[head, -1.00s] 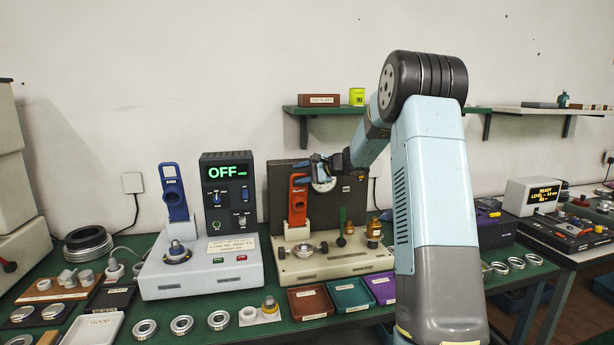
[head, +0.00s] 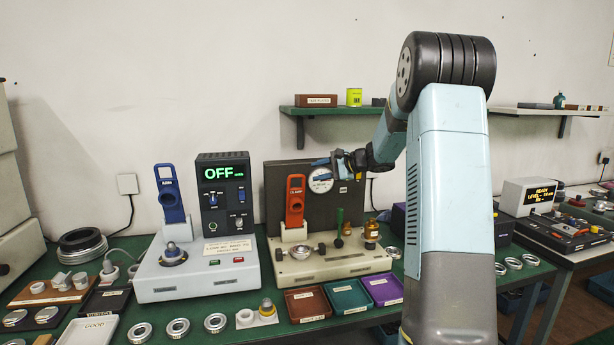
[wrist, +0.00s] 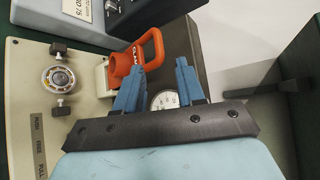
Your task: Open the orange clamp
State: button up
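The orange clamp (head: 295,199) stands upright on its pale bracket at the left of the beige gauge fixture (head: 330,262). In the wrist view its orange handle (wrist: 152,50) has a hole through it and part of the lettering on its face shows. My gripper (head: 328,170) is up and to the right of the clamp in the head view, in front of the dial gauge. In the wrist view the blue fingers (wrist: 158,75) are apart with nothing held between them. The fingertips look apart from the clamp, with the dial gauge (wrist: 165,100) seen between them.
A bearing ring (wrist: 57,78) sits on the fixture. A blue clamp (head: 170,196) is on the grey station to the left. Coloured trays (head: 307,302) lie in front.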

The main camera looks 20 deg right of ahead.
jog(key=shift+v, duration=2.6)
